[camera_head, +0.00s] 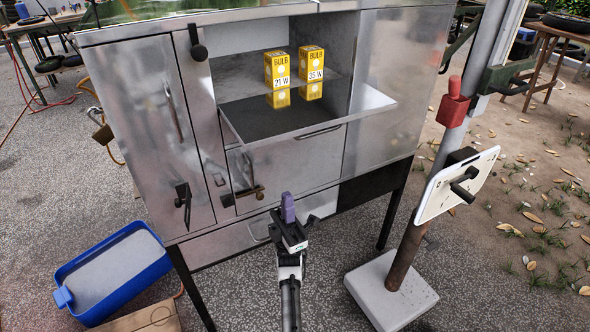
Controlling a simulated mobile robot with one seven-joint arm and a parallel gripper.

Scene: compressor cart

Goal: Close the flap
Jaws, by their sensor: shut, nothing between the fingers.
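The flap (350,107) is a metal panel on the cabinet, folded down and sticking out roughly level below an open compartment. A recessed or bar handle (318,132) shows near its front edge. Two yellow bulb boxes stand behind it on the compartment floor, the 21 W box (277,69) and the 35 W box (311,63), and the shiny surface mirrors them. My gripper (288,205) is shut and empty, in front of the cabinet and lower in the picture than the flap, apart from it. Its purple tip points up in the picture.
A tall door (150,130) at the left and a drawer front below the flap have dark latches. A blue bin (115,280) stands on the ground at left. A post with a white panel (457,185) and a pale base (390,292) stands at right, close to my arm.

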